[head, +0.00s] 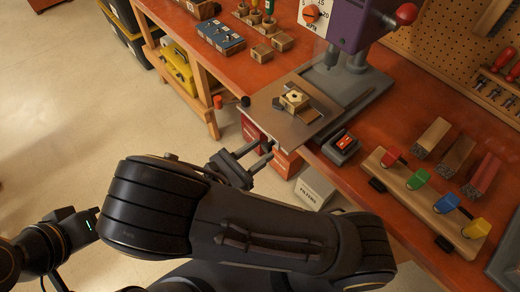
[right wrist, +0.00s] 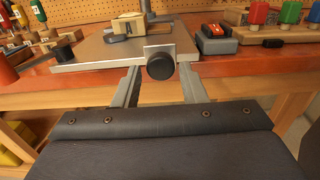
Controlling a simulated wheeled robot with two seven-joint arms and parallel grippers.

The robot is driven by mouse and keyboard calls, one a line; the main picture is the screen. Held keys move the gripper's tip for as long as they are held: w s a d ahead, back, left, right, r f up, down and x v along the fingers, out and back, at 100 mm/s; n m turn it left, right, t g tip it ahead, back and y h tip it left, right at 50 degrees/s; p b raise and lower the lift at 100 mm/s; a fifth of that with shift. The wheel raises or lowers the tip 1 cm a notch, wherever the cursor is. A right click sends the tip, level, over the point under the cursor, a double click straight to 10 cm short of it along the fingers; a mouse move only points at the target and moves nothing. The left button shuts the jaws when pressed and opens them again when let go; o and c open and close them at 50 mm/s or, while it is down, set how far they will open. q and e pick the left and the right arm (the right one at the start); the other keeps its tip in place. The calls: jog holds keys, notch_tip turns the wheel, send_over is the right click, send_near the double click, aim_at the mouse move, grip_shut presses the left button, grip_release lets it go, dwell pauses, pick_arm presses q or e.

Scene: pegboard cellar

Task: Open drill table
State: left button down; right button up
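The drill table is a flat grey metal plate (head: 272,116) at the front edge of the orange-red workbench, below the purple drill press (head: 345,22). In the right wrist view, the plate (right wrist: 90,50) carries a round black knob (right wrist: 160,67) on a small tab at its front edge. My right gripper (head: 267,149) is open in front of that edge. Its fingers (right wrist: 158,83) stand on both sides of the knob, apart from it in the picture; exact depth is unclear. My left gripper (head: 75,226) shows dark at the lower left, its fingers not clear.
A small black and red device (head: 343,145) and a rack with coloured handles (head: 425,195) stand to the right.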

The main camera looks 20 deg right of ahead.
jog(key=shift+a, duration=0.1)
jog(key=shift+s+a, duration=0.15)
jog(key=shift+a, duration=0.05)
jog(key=b+v, duration=0.1)
jog(key=v, duration=0.6)
jog(key=shift+b, duration=0.3)
jog(key=shift+a, duration=0.15)
